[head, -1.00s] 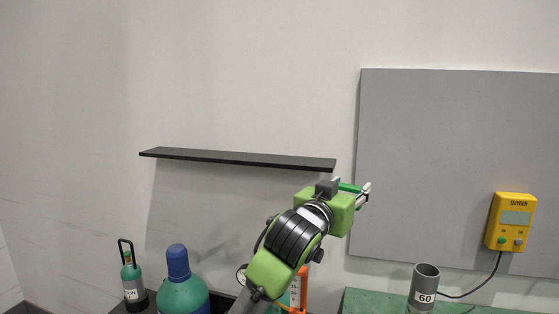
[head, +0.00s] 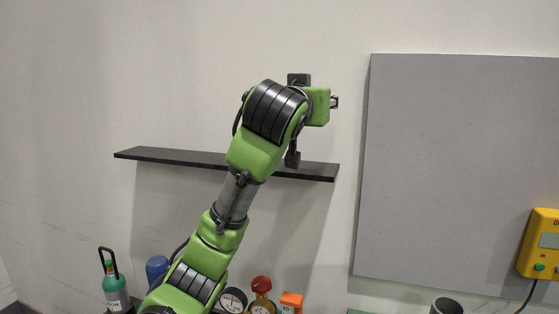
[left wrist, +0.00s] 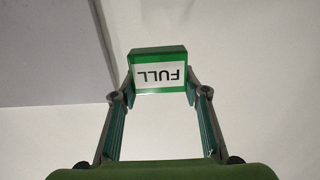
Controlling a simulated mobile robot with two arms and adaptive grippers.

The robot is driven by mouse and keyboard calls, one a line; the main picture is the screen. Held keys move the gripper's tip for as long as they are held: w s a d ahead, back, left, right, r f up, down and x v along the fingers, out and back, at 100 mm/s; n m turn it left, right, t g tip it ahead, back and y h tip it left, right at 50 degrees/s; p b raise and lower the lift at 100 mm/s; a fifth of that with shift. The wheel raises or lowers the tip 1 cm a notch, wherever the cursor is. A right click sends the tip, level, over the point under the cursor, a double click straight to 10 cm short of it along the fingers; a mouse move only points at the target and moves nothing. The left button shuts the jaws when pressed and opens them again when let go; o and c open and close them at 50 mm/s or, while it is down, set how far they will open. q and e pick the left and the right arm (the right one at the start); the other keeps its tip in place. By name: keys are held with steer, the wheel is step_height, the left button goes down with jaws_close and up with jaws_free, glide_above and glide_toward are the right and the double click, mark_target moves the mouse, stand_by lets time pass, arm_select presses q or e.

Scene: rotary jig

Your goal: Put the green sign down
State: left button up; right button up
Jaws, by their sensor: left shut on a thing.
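The green sign (left wrist: 160,72) has a white label reading FULL, which is upside down in the left wrist view. My left gripper (left wrist: 160,84) is shut on it, with one finger at each side edge. In the head view my left gripper (head: 335,102) is raised in front of the wall, above the right end of the black shelf in the picture. The sign cannot be made out in the head view. My right gripper is not in view.
A black wall shelf (head: 200,158) shows a bare left part. A grey panel (head: 460,170) with a yellow oxygen meter (head: 545,243) is at right. Below stand a teal cylinder (head: 115,288), a gauge (head: 233,299), a red-topped valve (head: 261,285) and a grey cup (head: 446,306).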

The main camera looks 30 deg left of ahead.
arm_select(q)
steer(key=shift+w+a+f+p, duration=0.1)
steer(key=shift+w+a+p, duration=0.2)
steer(key=shift+w+a, duration=0.35)
steer(key=a+f+p, duration=0.1)
steer(key=a+f, duration=0.1)
steer(key=a, duration=0.1)
steer(key=w+a+f+p, duration=0.1)
steer(key=a+f, duration=0.2)
steer(key=a, duration=0.1)
steer(key=w+a+f+p, duration=0.1)
steer(key=a+f, duration=0.2)
steer(key=a, duration=0.1)
steer(key=shift+a+p, duration=0.15)
steer(key=shift+p, duration=0.2)
steer(key=shift+a+f, duration=0.15)
steer(key=shift+w+a+f, duration=0.1)
steer(key=shift+a+f, duration=0.25)
steer(key=shift+f, duration=0.25)
step_height(320, 180, down, 2)
steer(key=shift+f+p, duration=0.2)
steer(key=shift+p, duration=0.6)
steer(key=shift+f, duration=0.1)
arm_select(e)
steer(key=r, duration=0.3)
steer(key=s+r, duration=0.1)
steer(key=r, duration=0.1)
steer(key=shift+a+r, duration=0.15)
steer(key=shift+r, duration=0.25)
